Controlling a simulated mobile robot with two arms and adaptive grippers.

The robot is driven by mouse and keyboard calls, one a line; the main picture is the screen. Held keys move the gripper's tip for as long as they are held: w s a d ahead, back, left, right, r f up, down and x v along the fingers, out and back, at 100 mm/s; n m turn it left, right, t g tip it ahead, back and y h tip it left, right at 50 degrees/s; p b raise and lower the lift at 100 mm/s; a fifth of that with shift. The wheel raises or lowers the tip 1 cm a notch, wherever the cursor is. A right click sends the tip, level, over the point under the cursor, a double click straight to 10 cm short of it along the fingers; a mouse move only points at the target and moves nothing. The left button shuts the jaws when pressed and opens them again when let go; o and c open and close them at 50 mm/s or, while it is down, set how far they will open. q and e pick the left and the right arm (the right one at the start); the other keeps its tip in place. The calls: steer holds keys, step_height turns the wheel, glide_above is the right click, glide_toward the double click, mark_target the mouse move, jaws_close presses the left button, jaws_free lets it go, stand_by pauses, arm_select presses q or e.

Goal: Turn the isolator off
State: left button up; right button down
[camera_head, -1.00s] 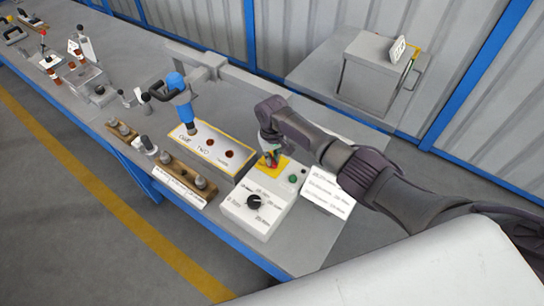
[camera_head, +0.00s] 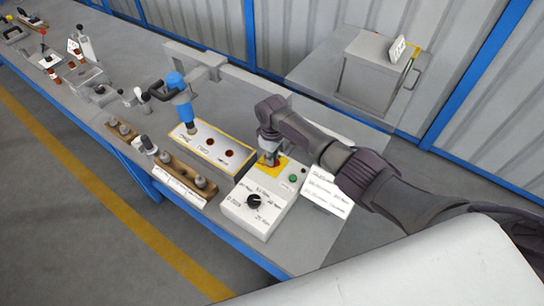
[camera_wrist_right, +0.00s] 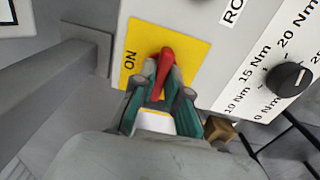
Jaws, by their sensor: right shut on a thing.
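The isolator is a red handle (camera_wrist_right: 163,72) on a yellow plate (camera_wrist_right: 188,55) in the right wrist view. The word ON is printed on the plate left of the handle. In the head view the yellow plate (camera_head: 281,165) sits on the top face of a light grey control box (camera_head: 240,207). My right gripper (camera_wrist_right: 166,88) is shut on the red handle, with its green-lined fingers on either side of it. In the head view the right gripper (camera_head: 269,158) comes down onto the plate and hides most of the handle. My left gripper is out of view.
A black torque dial (camera_head: 254,202) and a green button (camera_head: 293,178) are on the same box. A panel with round sockets (camera_head: 210,141) and a blue-bodied tool (camera_head: 178,97) stands to the left. A wooden rack (camera_head: 180,170) lies along the bench's front. A white label card (camera_head: 328,193) lies right.

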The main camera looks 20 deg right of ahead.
stand_by(0.3)
steer(key=c, duration=1.2)
jaws_free()
step_height(320, 180, up, 12)
steer(key=shift+f, duration=0.1)
